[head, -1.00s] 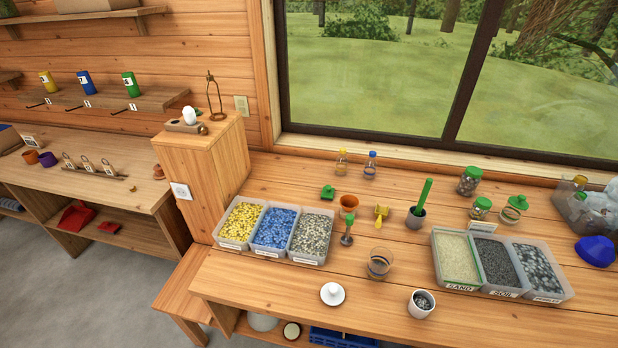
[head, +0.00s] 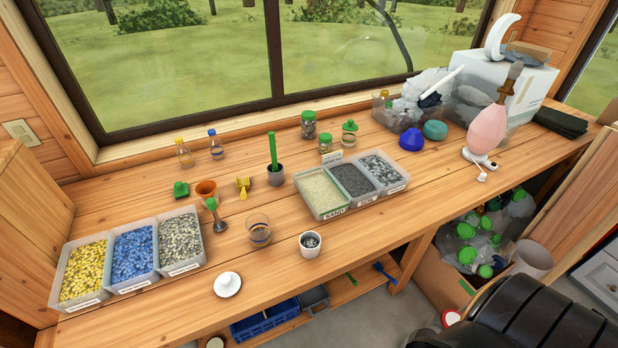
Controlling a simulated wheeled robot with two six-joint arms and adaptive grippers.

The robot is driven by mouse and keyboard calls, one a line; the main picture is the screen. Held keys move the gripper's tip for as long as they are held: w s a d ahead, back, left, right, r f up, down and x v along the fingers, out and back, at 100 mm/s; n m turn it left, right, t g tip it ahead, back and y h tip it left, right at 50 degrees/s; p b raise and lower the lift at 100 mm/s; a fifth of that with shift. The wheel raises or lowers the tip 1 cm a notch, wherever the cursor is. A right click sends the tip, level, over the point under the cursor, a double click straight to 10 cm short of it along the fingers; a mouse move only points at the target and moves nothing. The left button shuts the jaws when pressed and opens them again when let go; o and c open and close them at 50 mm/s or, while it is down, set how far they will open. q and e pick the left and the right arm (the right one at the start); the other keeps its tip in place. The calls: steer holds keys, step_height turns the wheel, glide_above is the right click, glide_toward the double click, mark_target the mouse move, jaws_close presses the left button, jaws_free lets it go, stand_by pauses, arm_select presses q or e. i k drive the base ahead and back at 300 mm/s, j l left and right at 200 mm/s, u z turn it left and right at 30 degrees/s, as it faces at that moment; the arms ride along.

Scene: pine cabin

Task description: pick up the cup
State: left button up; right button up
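Several cup-like vessels stand on the wooden workbench (head: 390,222), and I cannot tell which one the task calls the cup. A small white cup (head: 310,250) with grey pebbles in it stands upright near the front edge. A clear glass cup (head: 259,236) with a band around it stands to its left. An orange-brown pot (head: 206,188) stands to the left of that. Neither of my grippers shows in the head view.
Trays of yellow, blue and grey pebbles (head: 131,256) are at left, and sand, soil and gravel trays (head: 322,193) right of centre. A white lid (head: 227,284) lies near the front edge. A dark ribbed shape (head: 510,318) fills the lower right.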

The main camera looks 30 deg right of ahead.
mark_target(310, 241)
steer(key=z, duration=0.9)
